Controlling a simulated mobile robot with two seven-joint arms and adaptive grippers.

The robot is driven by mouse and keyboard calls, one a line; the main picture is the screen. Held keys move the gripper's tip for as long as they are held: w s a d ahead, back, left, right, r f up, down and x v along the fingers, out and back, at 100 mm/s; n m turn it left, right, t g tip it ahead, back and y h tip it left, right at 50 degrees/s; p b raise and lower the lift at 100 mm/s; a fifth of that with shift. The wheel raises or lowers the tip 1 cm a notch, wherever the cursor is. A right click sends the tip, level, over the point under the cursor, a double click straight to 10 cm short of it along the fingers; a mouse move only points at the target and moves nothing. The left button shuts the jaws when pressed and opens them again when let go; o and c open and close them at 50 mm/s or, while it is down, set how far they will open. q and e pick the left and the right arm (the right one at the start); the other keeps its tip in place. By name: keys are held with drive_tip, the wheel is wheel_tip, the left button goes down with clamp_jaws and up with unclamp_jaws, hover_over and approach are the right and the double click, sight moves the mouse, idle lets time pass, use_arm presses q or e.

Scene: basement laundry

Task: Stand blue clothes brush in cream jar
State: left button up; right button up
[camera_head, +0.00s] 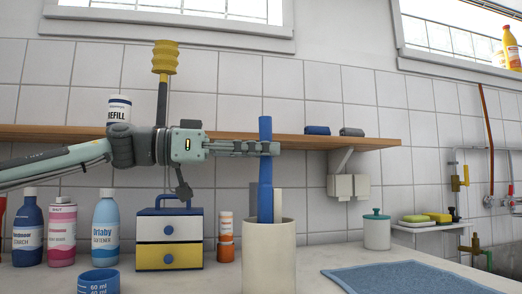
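The blue clothes brush (265,185) is upright, its lower end at the mouth of the cream jar (268,262). It appears to be inside the rim; its lowest part is hidden, so I cannot tell whether it rests on the bottom. The jar stands upright on the counter, with pale grey and white upright pieces also showing at its mouth. My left gripper (270,148) reaches in from the left, above the jar. Its fingers are closed around the upper part of the brush handle. My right gripper is not in view.
A blue measuring cup (99,282) is in front. A blue cloth (405,278) and lidded pot (377,232) are right. A wooden shelf (300,140) runs behind.

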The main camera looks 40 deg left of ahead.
use_arm(q)
drive_tip(key=o, duration=0.4)
drive_tip(key=shift+s, duration=0.1)
drive_tip(key=v, duration=1.2)
idle(0.8)
